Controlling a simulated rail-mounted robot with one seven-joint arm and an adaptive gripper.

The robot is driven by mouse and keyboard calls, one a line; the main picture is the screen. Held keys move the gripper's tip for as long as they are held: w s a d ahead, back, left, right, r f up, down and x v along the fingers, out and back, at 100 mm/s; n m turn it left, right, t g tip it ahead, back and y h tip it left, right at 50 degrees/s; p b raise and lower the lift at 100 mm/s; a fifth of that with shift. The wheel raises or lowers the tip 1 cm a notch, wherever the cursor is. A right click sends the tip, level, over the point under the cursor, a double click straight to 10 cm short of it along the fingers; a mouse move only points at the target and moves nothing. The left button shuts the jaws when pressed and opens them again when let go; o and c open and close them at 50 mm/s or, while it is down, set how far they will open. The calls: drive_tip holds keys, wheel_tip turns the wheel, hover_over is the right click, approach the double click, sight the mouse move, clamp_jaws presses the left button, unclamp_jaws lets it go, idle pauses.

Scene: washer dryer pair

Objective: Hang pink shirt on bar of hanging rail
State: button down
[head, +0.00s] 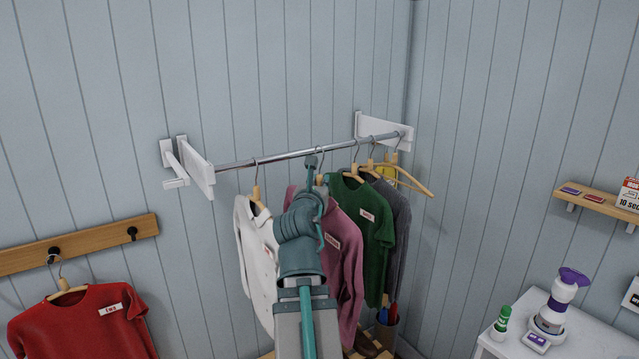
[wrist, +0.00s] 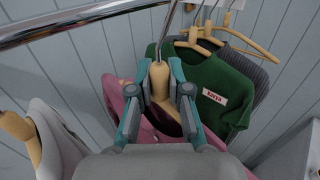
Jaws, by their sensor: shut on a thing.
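The pink shirt (head: 348,272) hangs from a wooden hanger with a metal hook (head: 319,151). My gripper (head: 318,182) is shut on the wooden neck of this hanger (wrist: 160,88), seen between the two fingers (wrist: 160,75) in the wrist view. The pink shirt (wrist: 118,92) shows below and beside the fingers. The hanging rail's metal bar (head: 285,156) runs between two white wall brackets. The hook top appears at bar height in the head view. I cannot tell whether it rests on the bar. My arm covers part of the shirt.
A white shirt (head: 254,255) hangs left of the pink one. A green shirt (head: 365,215), a grey garment (head: 400,225) and a bare wooden hanger (head: 412,182) hang to the right. A red shirt (head: 82,325) hangs on a wall peg rail (head: 85,245). A white counter (head: 520,310) stands right.

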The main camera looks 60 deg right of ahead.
drive_tip(key=shift+s+d, duration=0.15)
drive_tip(key=shift+d, duration=0.2)
drive_tip(key=shift+w+d+b, duration=0.15)
drive_tip(key=shift+w+d, duration=0.35)
drive_tip(key=shift+w, duration=0.75)
drive_tip(key=shift+w+d+b, duration=0.1)
drive_tip(key=shift+w+d, duration=0.45)
drive_tip(key=shift+w, duration=0.75)
drive_tip(key=shift+w+d+b, duration=0.15)
drive_tip(key=shift+w+d, duration=0.35)
drive_tip(key=shift+w, duration=0.75)
drive_tip(key=shift+f, duration=0.15)
drive_tip(key=shift+w+d+f+b, duration=0.1)
drive_tip(key=shift+w+f+b, duration=0.1)
drive_tip(key=shift+f+b, duration=0.3)
drive_tip(key=shift+w+d+f+b, duration=0.1)
drive_tip(key=shift+w+f+b, duration=0.1)
drive_tip(key=shift+f, duration=0.45)
